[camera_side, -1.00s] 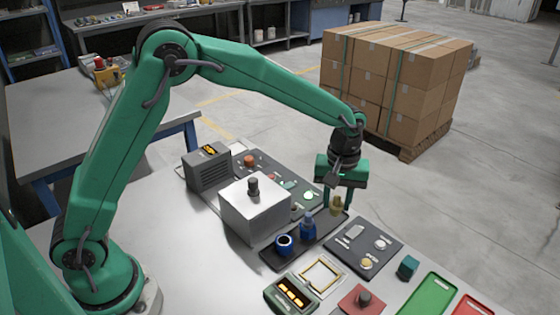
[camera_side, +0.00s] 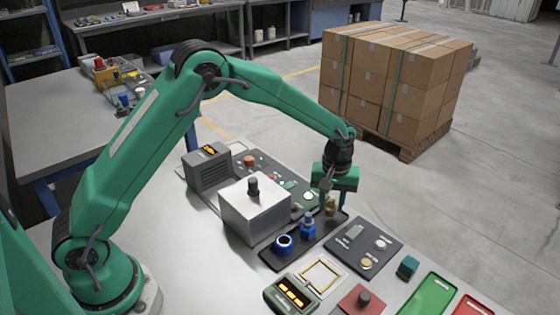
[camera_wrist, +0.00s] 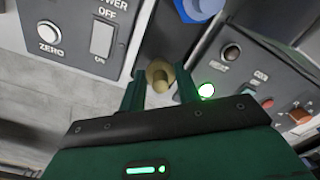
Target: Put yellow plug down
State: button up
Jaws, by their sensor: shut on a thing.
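The yellow plug (camera_side: 331,208) is small and dull yellow. It sits between the fingers of my gripper (camera_side: 332,200), which is shut on it. In the side view, it is over or at the far end of the dark tray (camera_side: 273,262); I cannot tell whether it touches the tray. In the wrist view, the plug (camera_wrist: 160,77) shows between the tips of my green fingers (camera_wrist: 160,92). A blue plug (camera_side: 308,230) and a blue ring-shaped piece (camera_side: 284,243) stand on the same tray.
A silver box (camera_side: 252,212) with a dark knob stands close left of my gripper. A dark switch panel (camera_side: 362,244) lies to the right of the tray. A control panel with a lit green button (camera_side: 308,196) is behind. A teal cube (camera_side: 408,266) lies farther right.

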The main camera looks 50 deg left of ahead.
aim_at(332, 200)
jog(key=shift+f, duration=0.65)
jog(key=o, duration=0.9)
jog(key=shift+f, duration=0.1)
jog(key=shift+o, duration=0.2)
notch_tip(332, 200, up, 12)
jog(key=shift+r, duration=0.2)
